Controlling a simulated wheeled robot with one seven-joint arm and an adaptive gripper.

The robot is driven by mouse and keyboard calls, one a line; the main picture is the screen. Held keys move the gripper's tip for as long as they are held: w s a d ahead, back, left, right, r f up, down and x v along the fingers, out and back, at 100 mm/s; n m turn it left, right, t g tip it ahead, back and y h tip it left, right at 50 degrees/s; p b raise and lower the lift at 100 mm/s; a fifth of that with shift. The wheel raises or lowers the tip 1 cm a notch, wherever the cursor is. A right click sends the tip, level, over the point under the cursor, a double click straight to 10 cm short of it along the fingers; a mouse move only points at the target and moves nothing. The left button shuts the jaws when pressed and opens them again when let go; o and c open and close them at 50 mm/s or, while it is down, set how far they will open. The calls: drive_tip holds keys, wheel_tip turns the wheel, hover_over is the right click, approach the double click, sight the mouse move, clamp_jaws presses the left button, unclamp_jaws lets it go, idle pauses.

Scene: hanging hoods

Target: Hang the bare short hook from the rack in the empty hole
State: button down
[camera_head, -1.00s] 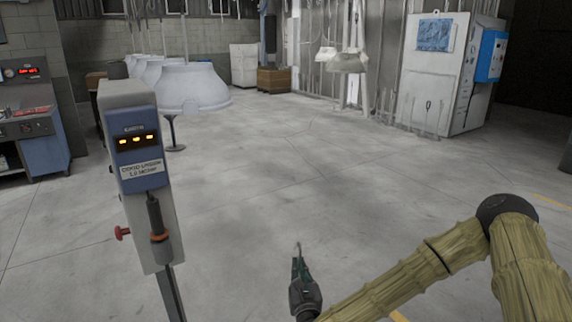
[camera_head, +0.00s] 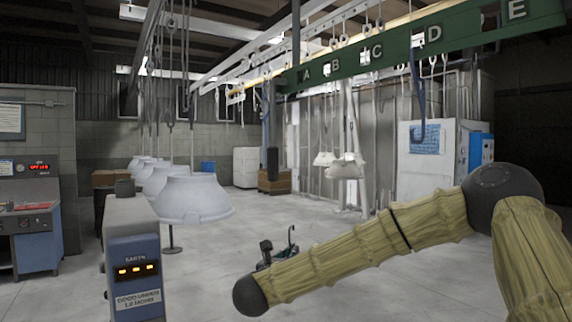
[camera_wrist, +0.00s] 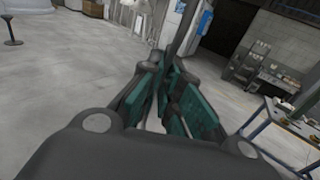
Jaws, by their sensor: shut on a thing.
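My gripper (camera_head: 284,254) is low in the middle of the head view, partly behind my own forearm. It is shut on a thin dark hook (camera_head: 291,236), whose curved upper end sticks up above the jaws. In the wrist view the green-padded jaws (camera_wrist: 166,88) close around the dark shank (camera_wrist: 186,32), which runs up out of the picture. A green overhead beam (camera_head: 395,55) carries the letters A to E. A long blue-grey hook (camera_head: 417,92) hangs from it near D. I cannot tell which hole is empty. The rack is not clearly identifiable.
More hoods (camera_head: 346,167) hang farther back. A white cabinet (camera_head: 432,150) stands at right. A blue-framed table (camera_wrist: 268,118) shows in the wrist view. The middle floor is open.

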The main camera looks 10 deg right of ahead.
sight(290, 226)
drive_tip(key=shift+m+g+h, duration=0.7)
drive_tip(key=shift+h, duration=0.1)
drive_tip(key=r, duration=0.8)
drive_tip(key=s+r+p, duration=0.1)
drive_tip(key=r, duration=0.3)
drive_tip(key=shift+a, duration=0.2)
drive_tip(key=s+a+r+m+g+h+p, duration=0.1)
drive_tip(key=s+r, duration=0.4)
drive_tip(key=r, duration=0.5)
drive_tip(key=s+a+r+m+g+h+p, duration=0.15)
drive_tip(key=s+r, duration=0.25)
drive_tip(key=r, duration=0.6)
drive_tip(key=s+a+r+m+g+h+p, duration=0.15)
drive_tip(key=s+r, duration=0.35)
drive_tip(key=r, duration=0.6)
drive_tip(key=p+x, duration=0.6)
drive_tip(key=x, duration=0.1)
drive_tip(key=shift+w+d+f+n+y, duration=0.2)
drive_tip(key=shift+w+f+n+y, duration=0.2)
drive_tip(key=shift+w+f, duration=0.15)
drive_tip(key=shift+w+d+b, duration=0.35)
drive_tip(key=shift+d+b, duration=0.1)
drive_tip(key=shift+b, duration=0.55)
drive_tip(key=shift+b+x, duration=0.6)
drive_tip(key=shift+x, duration=0.3)
drive_tip(key=shift+d, duration=0.2)
